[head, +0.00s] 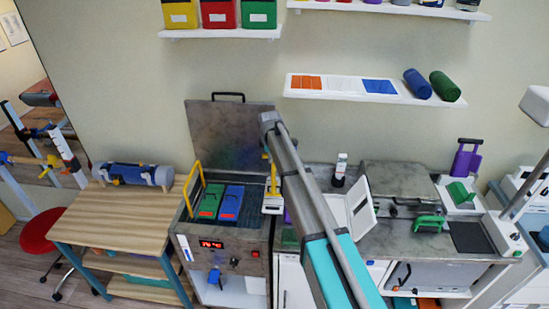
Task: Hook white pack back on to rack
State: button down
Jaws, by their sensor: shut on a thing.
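My arm rises through the middle of the head view, and I cannot make out my gripper; its jaws and anything in them are hidden. The rack is in the open heating tank (172,228), with a yellow handle (194,180) at its left. A green pack (210,202) and a blue pack (231,203) are side by side in it, with dark space to their right. A small white piece (272,205) shows at the tank's right edge, partly behind my arm; I cannot tell whether it is the white pack. A tilted white panel (358,212) stands right of my arm.
The tank's grey lid (226,128) stands open behind it. A wooden table (120,218) with a blue-grey roll (133,174) is at left. A bottle (340,168), a green clamp-like item (429,222) and a purple item (466,160) stand on the right counter. Shelves hang above.

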jog(key=w+a, duration=0.2)
jog(key=a, duration=0.8)
jog(key=shift+a, duration=0.2)
dwell(0.6)
jog(key=shift+w, duration=0.1)
